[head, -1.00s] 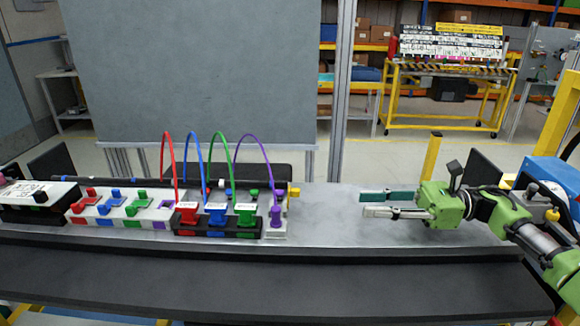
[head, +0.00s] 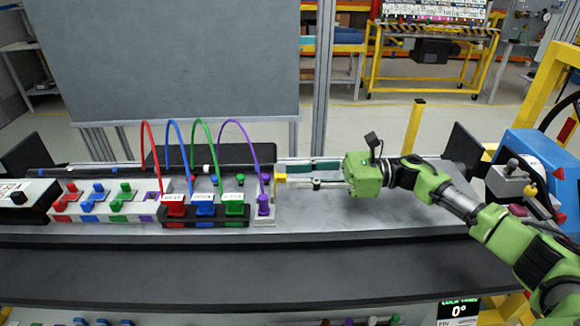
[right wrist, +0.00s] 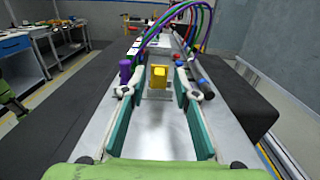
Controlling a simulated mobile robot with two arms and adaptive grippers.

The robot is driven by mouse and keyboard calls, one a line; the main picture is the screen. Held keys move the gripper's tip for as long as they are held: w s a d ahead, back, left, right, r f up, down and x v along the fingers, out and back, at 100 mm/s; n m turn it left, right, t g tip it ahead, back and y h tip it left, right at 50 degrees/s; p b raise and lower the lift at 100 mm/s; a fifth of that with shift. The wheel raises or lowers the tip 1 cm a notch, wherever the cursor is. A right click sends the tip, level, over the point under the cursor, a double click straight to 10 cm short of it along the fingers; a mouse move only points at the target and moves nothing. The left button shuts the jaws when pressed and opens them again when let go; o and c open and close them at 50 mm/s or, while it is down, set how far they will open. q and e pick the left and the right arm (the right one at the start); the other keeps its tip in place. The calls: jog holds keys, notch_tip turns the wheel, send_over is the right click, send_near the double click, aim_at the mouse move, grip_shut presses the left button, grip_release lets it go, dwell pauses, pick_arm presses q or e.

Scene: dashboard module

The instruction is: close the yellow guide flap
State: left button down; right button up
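The yellow guide flap (head: 281,178) is a small yellow piece at the right end of the row of blocks, beside the purple plug (head: 263,205). In the right wrist view the flap (right wrist: 158,76) stands straight ahead on a small light base. My right gripper (head: 292,175) reaches in from the right, low over the bench. It is open, with its teal-padded fingers (right wrist: 157,92) on either side of the flap near their tips. I see a gap on both sides, and nothing is held. My left gripper is not in view.
Red, blue, green and purple cables (head: 194,135) arch over the labelled connector block (head: 204,218) left of the flap. A dark rod (head: 80,170) runs behind the blocks. The grey bench (head: 330,212) is clear in front of my right gripper. A blue machine (head: 540,165) stands at the right.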

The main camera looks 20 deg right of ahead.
jog(key=shift+x, duration=1.05)
grip_shut()
jog(key=shift+p, duration=0.35)
